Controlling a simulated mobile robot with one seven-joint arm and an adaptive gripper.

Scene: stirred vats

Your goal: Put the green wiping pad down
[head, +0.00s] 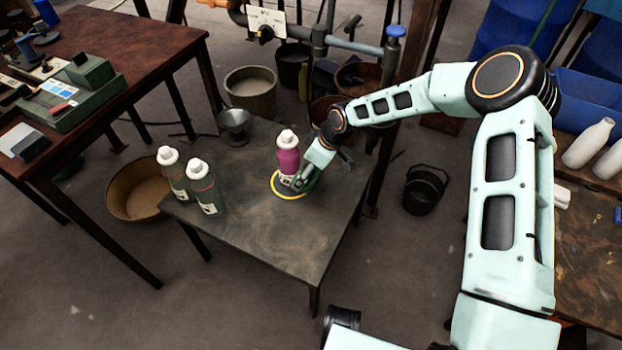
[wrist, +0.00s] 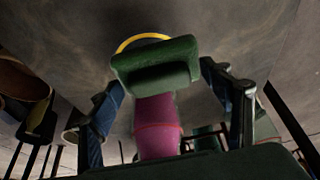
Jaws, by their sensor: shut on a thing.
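The green wiping pad (wrist: 155,62) is between the two fingers of my gripper (wrist: 160,80) in the wrist view, and the gripper is shut on it. In the head view my gripper (head: 300,181) is low over the dark table, right beside a pink bottle (head: 288,160) with a white cap. The bottle stands upright at a yellow ring (head: 274,188) on the tabletop. The pink bottle (wrist: 157,128) is partly hidden by the pad in the wrist view. I cannot tell whether the pad touches the table or the bottle.
A black bucket (head: 425,188) is on the floor to the right.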

